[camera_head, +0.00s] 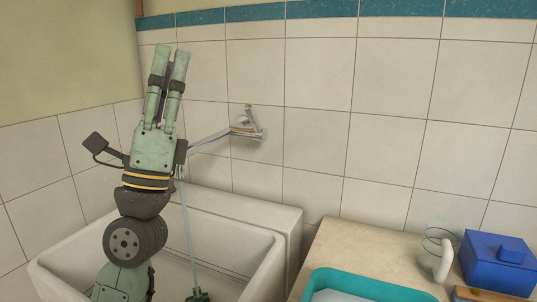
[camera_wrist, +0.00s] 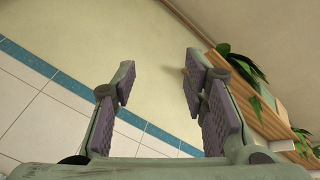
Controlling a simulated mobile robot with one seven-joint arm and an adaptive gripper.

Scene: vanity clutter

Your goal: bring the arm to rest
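My gripper (camera_head: 170,54) points upward in front of the tiled wall, above the sink at the left of the head view. In the wrist view my gripper (camera_wrist: 160,72) shows its two fingers with purple pads standing well apart.
A white sink (camera_head: 272,215) lies behind my arm, with a wall tap (camera_head: 246,127) to the right. A counter (camera_head: 345,245) holds a turquoise tray (camera_head: 318,276) and a blue box (camera_head: 497,263). In the wrist view, a wooden shelf (camera_wrist: 252,108) with plants is close to the right finger.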

